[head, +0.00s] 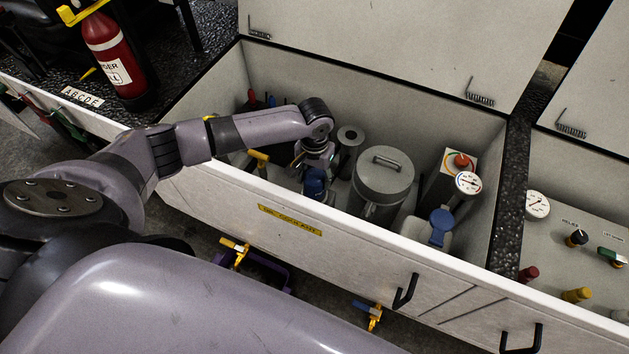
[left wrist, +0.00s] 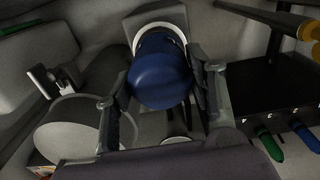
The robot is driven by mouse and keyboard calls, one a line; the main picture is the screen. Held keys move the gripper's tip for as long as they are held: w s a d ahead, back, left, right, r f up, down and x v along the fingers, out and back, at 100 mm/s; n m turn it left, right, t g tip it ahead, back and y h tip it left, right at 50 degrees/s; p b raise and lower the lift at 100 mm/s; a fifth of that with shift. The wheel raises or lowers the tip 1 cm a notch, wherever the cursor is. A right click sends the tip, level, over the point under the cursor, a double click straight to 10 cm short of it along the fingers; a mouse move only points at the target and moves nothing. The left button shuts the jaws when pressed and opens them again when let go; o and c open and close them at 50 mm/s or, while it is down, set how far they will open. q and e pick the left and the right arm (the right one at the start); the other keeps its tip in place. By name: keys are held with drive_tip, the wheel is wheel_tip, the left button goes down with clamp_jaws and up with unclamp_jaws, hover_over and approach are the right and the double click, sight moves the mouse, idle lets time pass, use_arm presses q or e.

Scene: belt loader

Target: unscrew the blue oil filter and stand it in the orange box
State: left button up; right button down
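The blue oil filter (head: 315,183) stands inside the open white compartment, near its front wall. In the left wrist view the filter (left wrist: 160,78) sits between the two dark fingers, against a pale ring at its far end. My left gripper (head: 316,163) reaches down over it. In the left wrist view the gripper (left wrist: 160,65) has a fingertip against each side of the filter, so it looks shut on it. Whether the filter has turned cannot be seen. My right gripper is out of view. I see no orange box in either view.
A grey lidded canister (head: 382,185) stands right of the filter, with a gauge (head: 467,184) and a blue-capped tank (head: 440,222) beyond. A yellow handle (head: 258,157) is to the left. A red extinguisher (head: 112,60) stands at back left. The compartment's front wall lies under my arm.

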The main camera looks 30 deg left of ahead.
use_arm(q)
drive_tip(key=o, duration=0.4)
drive_tip(key=shift+o, duration=0.2)
drive_tip(key=shift+r+m+p, duration=0.1)
drive_tip(key=shift+m+p, duration=0.45)
drive_tip(key=shift+m, duration=0.35)
drive_tip(key=m+p, duration=0.1)
drive_tip(key=m, duration=0.4)
drive_tip(key=m+p, duration=0.1)
drive_tip(key=m, duration=0.3)
drive_tip(key=shift+m, duration=0.4)
drive_tip(key=m, duration=0.5)
drive_tip(key=shift+m, duration=0.3)
